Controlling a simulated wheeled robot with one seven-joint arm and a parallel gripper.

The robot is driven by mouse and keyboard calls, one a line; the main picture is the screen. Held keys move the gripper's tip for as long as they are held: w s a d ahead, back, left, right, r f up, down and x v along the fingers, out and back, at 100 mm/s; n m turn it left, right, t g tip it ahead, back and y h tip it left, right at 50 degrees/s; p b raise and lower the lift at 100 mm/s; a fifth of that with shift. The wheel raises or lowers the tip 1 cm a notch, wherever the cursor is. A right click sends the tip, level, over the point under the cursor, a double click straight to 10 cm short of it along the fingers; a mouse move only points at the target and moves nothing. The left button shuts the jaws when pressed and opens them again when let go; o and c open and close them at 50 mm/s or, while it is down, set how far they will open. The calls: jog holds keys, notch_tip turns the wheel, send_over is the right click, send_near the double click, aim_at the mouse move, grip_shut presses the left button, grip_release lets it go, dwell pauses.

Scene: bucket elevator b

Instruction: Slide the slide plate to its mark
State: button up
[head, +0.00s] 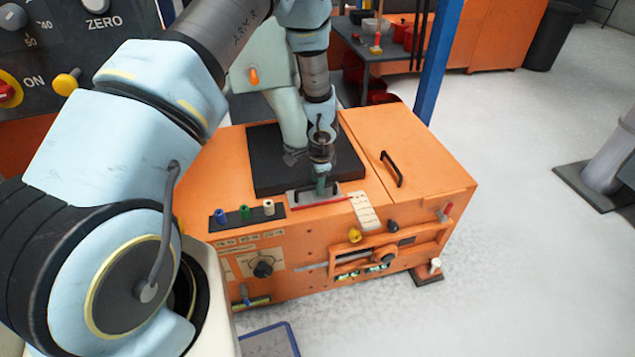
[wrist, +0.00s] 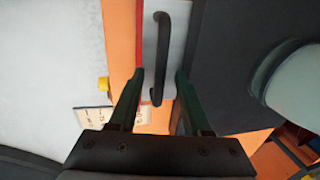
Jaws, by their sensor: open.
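The slide plate (head: 299,196) is a light grey metal plate with a black bar handle, on the orange cabinet's top at its front edge. In the wrist view, the plate (wrist: 182,30) shows with its handle (wrist: 162,50) standing on it. A red strip (head: 318,202) runs along the plate's front side. A pale scale label (head: 365,210) with dark marks lies to the plate's right. My gripper (head: 321,184) is over the plate. In the wrist view, my gripper's fingers (wrist: 159,74) are open on either side of the handle, with gaps visible; contact is not apparent.
A black slab (head: 265,165) lies behind the plate. Blue, green and white pegs (head: 244,212) stand to the left. Another black handle (head: 391,169) is on the right lid. Knobs and a lever panel (head: 375,258) project from the cabinet's front.

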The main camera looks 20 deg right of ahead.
jog(key=shift+f, duration=0.2)
grip_shut()
dwell(0.3)
dwell(1.1)
